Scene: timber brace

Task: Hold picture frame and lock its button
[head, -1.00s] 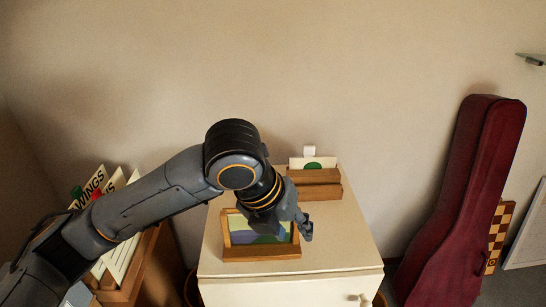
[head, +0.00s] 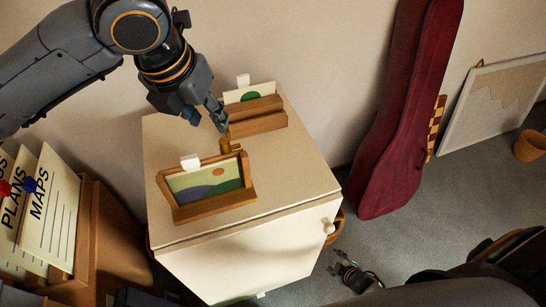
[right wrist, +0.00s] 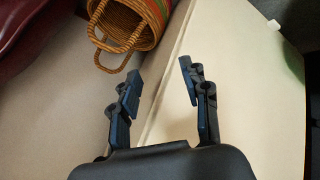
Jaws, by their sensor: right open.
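The wooden picture frame (head: 208,184), with a landscape of hills and a sun, stands tilted back on the cream cabinet top. A white tab (head: 190,162) sits at its upper left edge and a small brass-coloured knob (head: 225,146) at its upper right corner. My left gripper (head: 218,117) is above and behind that corner, close to the knob; contact and its finger gap are unclear. My right gripper (head: 350,272) is low beside the cabinet, away from the frame. In the right wrist view it is open and empty (right wrist: 160,88).
A second wooden holder (head: 258,117) with a green-dotted card and white tab stands behind the frame. A box of labelled cards (head: 60,215) is left. A red instrument case (head: 410,110) leans right. A wicker basket (right wrist: 130,28) is near my right gripper.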

